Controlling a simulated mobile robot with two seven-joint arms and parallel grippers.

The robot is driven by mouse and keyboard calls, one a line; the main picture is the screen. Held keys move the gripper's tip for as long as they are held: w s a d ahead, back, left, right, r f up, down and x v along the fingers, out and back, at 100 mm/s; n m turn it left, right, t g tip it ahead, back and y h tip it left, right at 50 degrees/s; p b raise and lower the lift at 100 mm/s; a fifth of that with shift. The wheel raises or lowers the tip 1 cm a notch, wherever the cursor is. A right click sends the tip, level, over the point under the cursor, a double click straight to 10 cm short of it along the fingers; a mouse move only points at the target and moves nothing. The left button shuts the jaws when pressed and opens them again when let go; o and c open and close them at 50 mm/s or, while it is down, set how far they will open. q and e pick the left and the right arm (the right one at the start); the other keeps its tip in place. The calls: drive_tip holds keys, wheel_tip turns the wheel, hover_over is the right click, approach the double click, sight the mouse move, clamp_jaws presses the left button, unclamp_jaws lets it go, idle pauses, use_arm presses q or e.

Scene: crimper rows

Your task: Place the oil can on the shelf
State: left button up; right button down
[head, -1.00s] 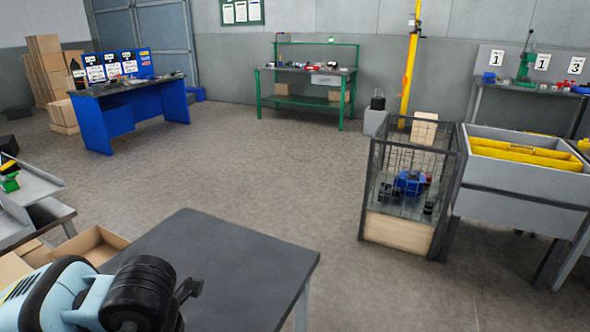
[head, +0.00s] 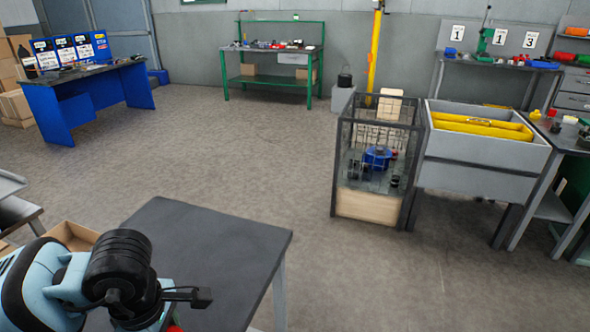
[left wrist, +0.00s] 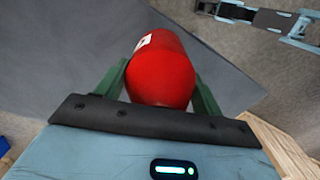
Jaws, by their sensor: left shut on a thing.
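A red rounded object with a small white label, which looks like the oil can (left wrist: 162,72), is between the two green fingers of my left gripper (left wrist: 163,88) in the left wrist view. The gripper is shut on it. In the head view only a red sliver (head: 174,328) shows at the bottom edge, below my left wrist; the fingers are hidden there. A shelf unit (head: 574,83) with colored bins stands at the far right edge; I cannot tell whether it is the task's shelf.
A dark grey table (head: 225,240) with a bare top is in front of me. Beyond it is open floor. A wire cage (head: 345,150) and a grey bin (head: 470,160) with yellow contents stand right. A green workbench (head: 270,85) and blue desk (head: 45,105) stand behind.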

use_arm(q)
drive_tip(key=m, duration=0.2)
drive_tip(key=r+m, duration=0.1)
drive_tip(key=shift+w+m+p, duration=0.15)
drive_tip(key=shift+m+p, duration=0.15)
drive_tip(key=shift+m, duration=0.1)
drive_tip(key=m, duration=0.4)
drive_tip(key=r+m+p, duration=0.1)
drive_tip(key=m, duration=0.4)
drive_tip(key=w+r+m+p, duration=0.1)
drive_tip(key=m, duration=0.3)
drive_tip(key=shift+a+m, duration=0.25)
drive_tip(key=shift+m, duration=0.15)
use_arm(e)
drive_tip(key=shift+t, duration=0.5)
drive_tip(key=w+r, duration=0.1)
drive_tip(key=r, duration=0.1)
drive_tip(key=w+r, duration=0.1)
drive_tip(key=w, duration=0.1)
drive_tip(key=shift+d+r, duration=0.15)
drive_tip(key=shift+r, duration=0.25)
